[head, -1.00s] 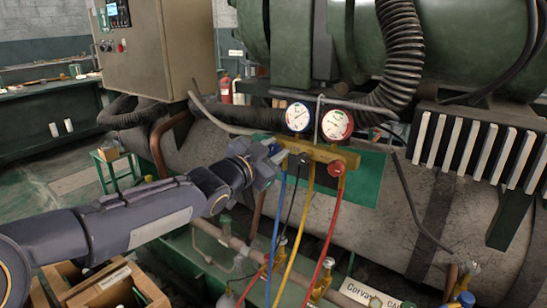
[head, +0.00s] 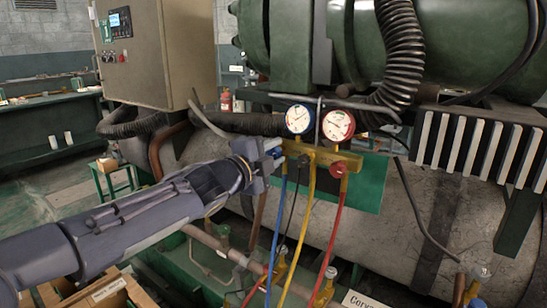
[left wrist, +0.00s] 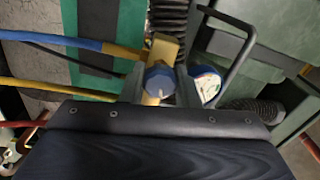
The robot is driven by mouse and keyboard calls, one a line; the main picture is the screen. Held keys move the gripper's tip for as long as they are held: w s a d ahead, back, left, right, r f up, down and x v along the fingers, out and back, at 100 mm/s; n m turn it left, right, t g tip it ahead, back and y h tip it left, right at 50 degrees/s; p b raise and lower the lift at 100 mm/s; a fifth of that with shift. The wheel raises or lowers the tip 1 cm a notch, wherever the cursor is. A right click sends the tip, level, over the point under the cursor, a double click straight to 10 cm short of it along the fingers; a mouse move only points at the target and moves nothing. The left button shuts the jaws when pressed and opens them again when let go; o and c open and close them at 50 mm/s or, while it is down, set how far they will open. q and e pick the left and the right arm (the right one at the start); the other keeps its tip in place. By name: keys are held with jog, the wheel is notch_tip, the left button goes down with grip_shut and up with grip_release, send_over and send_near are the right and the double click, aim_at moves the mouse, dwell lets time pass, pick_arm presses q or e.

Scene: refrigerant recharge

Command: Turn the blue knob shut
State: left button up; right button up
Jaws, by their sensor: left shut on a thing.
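The blue knob (left wrist: 160,82) sits at the end of the brass manifold (left wrist: 163,48). In the left wrist view it lies between the two fingers of my left gripper (left wrist: 159,88), which is shut on it. In the head view the gripper (head: 276,154) is at the left end of the manifold (head: 325,156), and the knob is mostly hidden by the fingers. A red knob (head: 337,169) is on the manifold's right side. My right gripper is not in view.
A large grey tank (head: 400,225) is close behind.

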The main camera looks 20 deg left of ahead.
pick_arm(q)
jog(key=shift+f+m+b, duration=0.1)
jog(key=shift+m+b, duration=0.3)
jog(key=shift+m, duration=1.8)
jog(key=o, duration=1)
jog(key=shift+c, duration=0.2)
jog(key=shift+s, duration=0.1)
jog(key=p+v, duration=0.1)
jog(key=v, duration=0.6)
jog(key=shift+s+p, duration=0.3)
jog(key=shift+s, duration=0.05)
jog(key=shift+a, duration=0.1)
